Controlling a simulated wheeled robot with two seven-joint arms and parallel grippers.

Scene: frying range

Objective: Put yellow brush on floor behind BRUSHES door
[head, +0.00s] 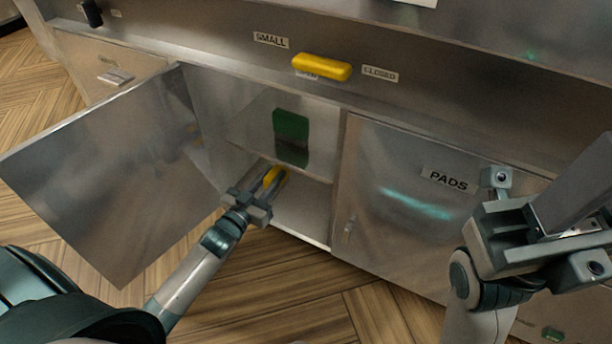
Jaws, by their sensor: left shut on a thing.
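The yellow brush (275,175) is in my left gripper (268,183), which is shut on it. The gripper and brush are at the mouth of an open cabinet compartment, just above its floor (298,218). I cannot tell whether the brush touches the floor. The open door (112,165) swings out to the left; its label is not visible from here. My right gripper (540,215) is at the right, in front of the PADS door, away from the brush; whether its fingers are open is unclear.
A green block (291,125) stands on a shelf inside the compartment. The closed PADS door (415,195) is to the right. A yellow handle (322,66) sticks out above, between the SMALL and CLOSED labels. Wooden floor (240,290) lies in front.

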